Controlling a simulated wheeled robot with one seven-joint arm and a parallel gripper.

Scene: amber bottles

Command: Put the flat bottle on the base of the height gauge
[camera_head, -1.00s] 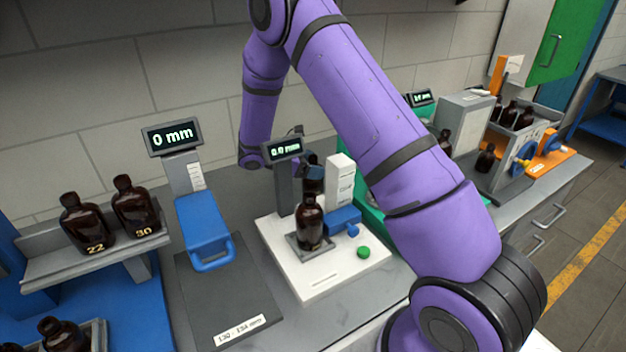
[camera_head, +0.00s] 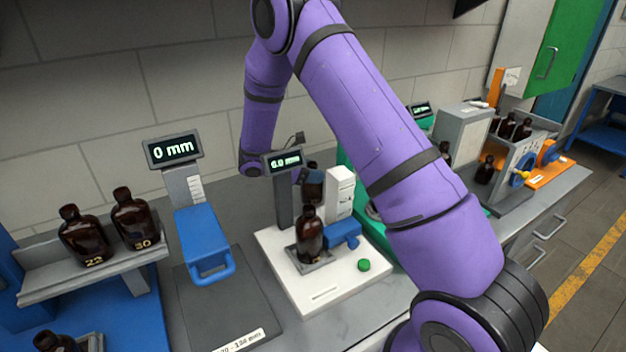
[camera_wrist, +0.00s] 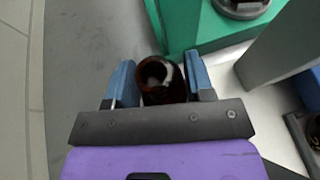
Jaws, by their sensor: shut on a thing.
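My gripper (camera_wrist: 160,80) is shut on an amber bottle (camera_wrist: 153,92), with one blue finger on each side of it in the wrist view. Its open dark mouth faces the camera. My gripper is behind and right of the gauge.
A white measuring stand (camera_head: 325,293) carrying another amber bottle (camera_head: 309,238) is right of the gauge. A green fixture (camera_wrist: 205,28) is close to the held bottle.

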